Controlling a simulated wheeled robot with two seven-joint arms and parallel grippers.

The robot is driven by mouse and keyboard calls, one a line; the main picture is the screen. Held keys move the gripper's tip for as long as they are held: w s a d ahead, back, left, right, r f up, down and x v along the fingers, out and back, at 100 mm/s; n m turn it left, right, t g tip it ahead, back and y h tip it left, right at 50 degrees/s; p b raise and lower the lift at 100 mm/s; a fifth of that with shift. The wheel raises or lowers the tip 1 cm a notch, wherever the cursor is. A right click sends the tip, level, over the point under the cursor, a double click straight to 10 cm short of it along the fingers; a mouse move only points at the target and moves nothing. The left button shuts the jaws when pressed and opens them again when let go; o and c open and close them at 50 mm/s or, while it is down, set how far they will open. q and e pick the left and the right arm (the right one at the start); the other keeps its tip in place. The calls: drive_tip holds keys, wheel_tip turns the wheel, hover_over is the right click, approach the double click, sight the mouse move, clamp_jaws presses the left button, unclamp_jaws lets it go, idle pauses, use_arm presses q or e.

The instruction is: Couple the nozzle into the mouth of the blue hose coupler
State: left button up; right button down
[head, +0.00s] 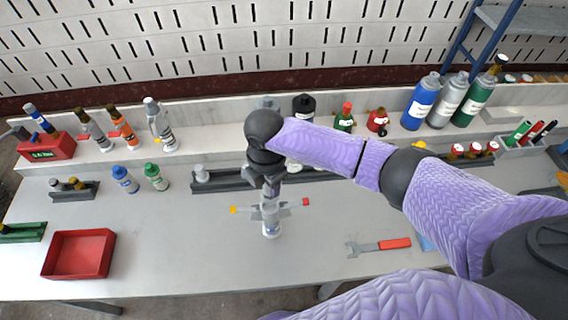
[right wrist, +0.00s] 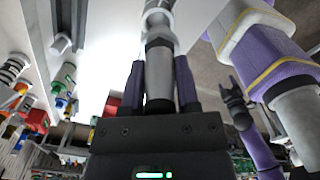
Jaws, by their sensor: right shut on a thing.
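My right gripper (head: 268,190) points down over the middle of the table. It is shut on a grey and white cylindrical piece, which looks like the nozzle (head: 271,226). In the right wrist view the nozzle (right wrist: 159,70) stands between the two purple fingers. Its lower end looks close to the table; I cannot tell if it touches. A blue-topped fitting, perhaps the blue hose coupler (head: 124,180), stands upright to the left, well apart from the gripper. A dark claw on a purple arm, seemingly my left gripper (right wrist: 233,92), shows only in the wrist view; its jaws are unclear.
A green-topped fitting (head: 157,177) stands beside the blue one. A dark rail (head: 225,183) runs behind my gripper. A red tray (head: 79,254) is at front left, and a red-handled wrench (head: 380,246) at front right. Bottles line the back shelf.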

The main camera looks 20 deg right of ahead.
drive_tip(key=shift+f, duration=0.1)
drive_tip(key=shift+w+a, duration=0.15)
drive_tip(key=shift+a, duration=0.05)
drive_tip(key=shift+f+b, duration=0.5)
drive_tip(key=shift+f, duration=0.6)
use_arm(q)
drive_tip(key=shift+w+a+f, duration=0.3)
drive_tip(key=shift+a+f, duration=0.1)
drive_tip(key=shift+a, duration=0.05)
drive_tip(key=shift+d, duration=0.15)
use_arm(e)
drive_tip(key=shift+r+p, duration=0.1)
drive_tip(key=shift+p, duration=0.3)
use_arm(q)
drive_tip(key=shift+a+r, duration=0.25)
drive_tip(key=shift+a, duration=0.3)
